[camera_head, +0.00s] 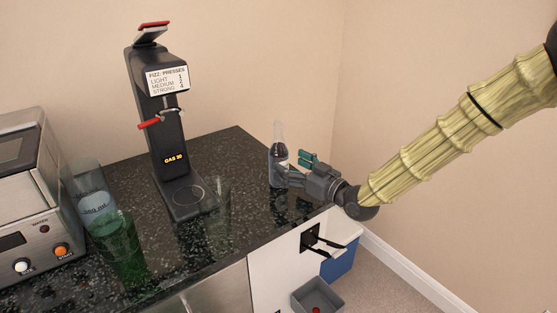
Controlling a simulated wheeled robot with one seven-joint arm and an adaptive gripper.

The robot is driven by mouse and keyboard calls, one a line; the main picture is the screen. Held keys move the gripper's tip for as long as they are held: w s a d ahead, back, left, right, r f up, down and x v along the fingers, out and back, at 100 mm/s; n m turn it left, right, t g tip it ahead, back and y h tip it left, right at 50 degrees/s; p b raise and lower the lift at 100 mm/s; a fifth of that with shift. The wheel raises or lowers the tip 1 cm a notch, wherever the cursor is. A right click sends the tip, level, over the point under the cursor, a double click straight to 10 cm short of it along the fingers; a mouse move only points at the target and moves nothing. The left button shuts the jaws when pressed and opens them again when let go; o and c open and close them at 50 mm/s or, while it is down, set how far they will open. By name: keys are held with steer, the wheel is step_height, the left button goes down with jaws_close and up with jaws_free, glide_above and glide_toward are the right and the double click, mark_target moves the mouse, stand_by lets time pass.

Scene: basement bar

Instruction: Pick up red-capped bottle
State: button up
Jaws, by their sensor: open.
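A small bottle (279,168) with dark contents and a clear narrow neck stands upright on the black speckled counter (240,155), near its right end. I cannot make out a red cap on it; its top looks pale and clear. My gripper (294,168) comes in from the right, low over the counter, and points left at the bottle. Its jaws are open, with teal pads showing. The fingers are right beside the bottle's body; I cannot tell whether they touch it or reach around it. The gripper hides part of the bottle's right side.
A black fizz press (168,125) stands left of the bottle. A green translucent container (118,250) and a clear one (92,187) stand by a steel appliance (28,215). Walls stand behind and right.

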mark_target(279, 157)
steer(key=shift+p+x, duration=0.7)
steer(key=shift+x, duration=2.2)
steer(key=shift+w+d, duration=0.1)
steer(key=shift+w, duration=0.05)
steer(key=c, duration=1.5)
